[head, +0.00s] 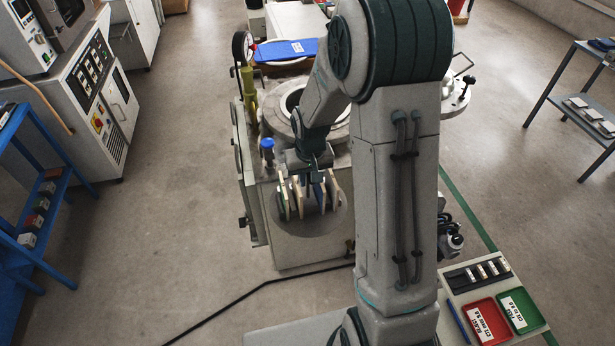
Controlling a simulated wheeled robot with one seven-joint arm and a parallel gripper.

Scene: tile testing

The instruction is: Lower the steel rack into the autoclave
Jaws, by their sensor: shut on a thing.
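The steel rack (312,224) hangs from my gripper (314,174), with several upright tiles standing on its round grey base. My gripper is shut on the top of the rack; the jaws are small and partly hidden by my wrist. The autoclave (285,243) stands behind the rack, a pale cabinet with a round opening (293,101) in its top. The opening is uncovered, but my arm hides its right part. The rack is in front of the opening, on the near side, and not inside it. The open lid (455,97) shows to the right, behind my arm.
A pressure gauge (241,46), a yellow-green post (250,98) and a blue-topped fitting (267,146) stand left of the opening. A blue folder (286,50) lies behind. Red (487,322) and green (521,311) trays sit at lower right. A cable (262,286) crosses the floor.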

